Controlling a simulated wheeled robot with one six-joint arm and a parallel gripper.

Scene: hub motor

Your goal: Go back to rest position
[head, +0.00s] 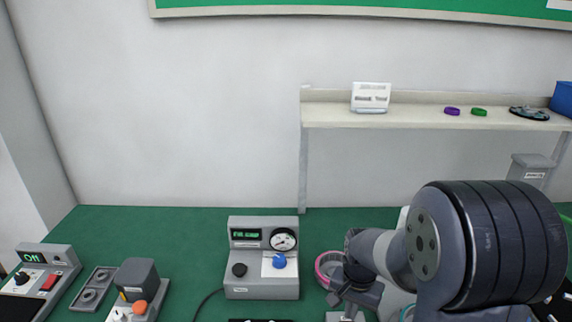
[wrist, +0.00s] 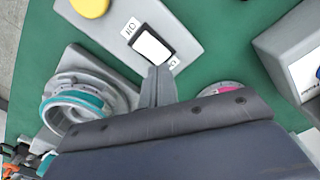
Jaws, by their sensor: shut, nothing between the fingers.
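My gripper shows in the wrist view (wrist: 158,84), its grey fingers pressed together with nothing between them. It is above the green table, near a grey panel (wrist: 125,25) with a yellow button (wrist: 90,7) and a black-and-white rocker switch (wrist: 152,47). In the head view my arm reaches in at the lower right, and the gripper end is low over the table, partly hidden by my own links. A pink ring (head: 325,268) is just left of the arm; it also shows partly hidden in the wrist view (wrist: 222,89).
A grey box with gauge and blue knob (head: 262,258) stands left of the arm. A round fixture with a teal ring (wrist: 78,108) is left of the fingers. A shelf (head: 420,115) stands behind. Devices (head: 40,280) sit at far left. Green table (head: 160,225) is clear at the back.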

